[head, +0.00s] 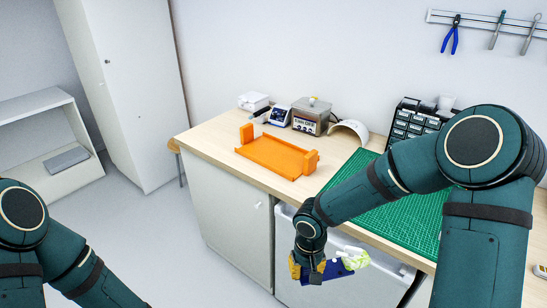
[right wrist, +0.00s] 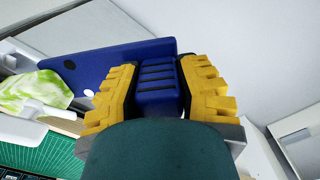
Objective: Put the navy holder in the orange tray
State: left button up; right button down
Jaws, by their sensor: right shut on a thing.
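The orange tray (head: 275,155) lies on the wooden bench top, with a raised block at each end and a bare, empty floor. My right gripper (head: 308,272) hangs low in front of the bench, to the right of and below the tray in the head view. Its yellow fingers are shut on the navy holder (head: 334,270). In the right wrist view, the fingers clasp a ribbed block of the holder, and its flat navy plate (right wrist: 100,66) reaches to the left. My left gripper is outside the head view; only part of the left arm shows.
A green-and-white patterned thing (head: 355,259) shows beside the holder's plate; I cannot tell whether they touch. A green cutting mat (head: 400,222) covers the right of the bench. A metal box (head: 312,115), a white curved piece (head: 352,129) and a drawer unit (head: 408,122) stand behind.

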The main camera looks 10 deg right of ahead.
aim_at(275, 160)
jog(key=i+j, duration=0.55)
jog(key=i, duration=0.85)
jog(key=i+l, duration=0.2)
jog(key=i, duration=0.2)
